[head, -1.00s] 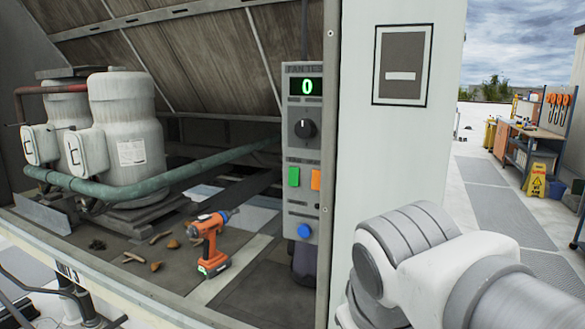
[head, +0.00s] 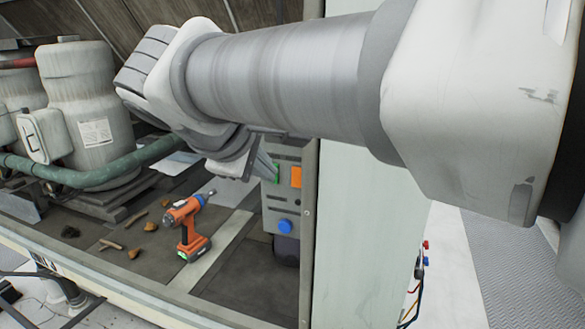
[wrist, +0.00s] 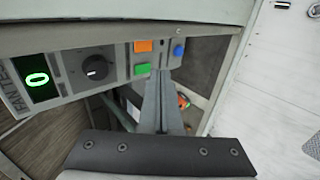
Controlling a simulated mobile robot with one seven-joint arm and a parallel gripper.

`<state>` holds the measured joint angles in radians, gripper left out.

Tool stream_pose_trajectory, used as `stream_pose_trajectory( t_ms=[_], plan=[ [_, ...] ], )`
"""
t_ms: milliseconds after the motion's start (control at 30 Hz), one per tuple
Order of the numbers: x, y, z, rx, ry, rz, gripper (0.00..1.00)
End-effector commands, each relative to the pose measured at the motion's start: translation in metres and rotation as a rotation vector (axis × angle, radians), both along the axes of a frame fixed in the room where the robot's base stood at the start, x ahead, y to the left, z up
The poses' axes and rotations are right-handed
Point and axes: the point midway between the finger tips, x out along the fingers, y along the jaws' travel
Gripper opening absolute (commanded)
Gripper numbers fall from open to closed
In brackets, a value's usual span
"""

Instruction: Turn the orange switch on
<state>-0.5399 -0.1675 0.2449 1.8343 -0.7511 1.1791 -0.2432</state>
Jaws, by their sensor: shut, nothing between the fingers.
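The orange switch (head: 296,176) is on the grey control panel (head: 275,205), right of the green switch (head: 277,173) in the head view. The wrist view shows the orange switch (wrist: 143,46) above the green switch (wrist: 142,69). My gripper (head: 267,167) is in front of the panel, its fingers together and empty. In the wrist view the fingertips (wrist: 158,74) overlap the panel edge beside the green switch, apart from the orange one in the picture. Contact with the panel cannot be told. Which way the orange switch is tipped is unclear.
The panel also has a blue button (head: 285,226), a dark knob (wrist: 96,68) and a display (wrist: 38,79) reading green 0. An orange drill (head: 187,228) stands on the unit floor. Tanks (head: 88,110) and a green pipe (head: 100,177) are at left.

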Motion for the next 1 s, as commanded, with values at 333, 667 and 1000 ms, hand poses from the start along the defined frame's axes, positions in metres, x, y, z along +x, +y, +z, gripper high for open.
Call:
stream_pose_trajectory(
  t_ms=[333,667,1000],
  plan=[
    [0.008,-0.004,-0.009,0.0,0.003,-0.004,0.0],
    [0.053,-0.021,-0.054,-0.001,0.006,-0.004,0.0],
    [0.098,-0.036,-0.072,0.002,0.003,-0.004,0.0]
  ],
)
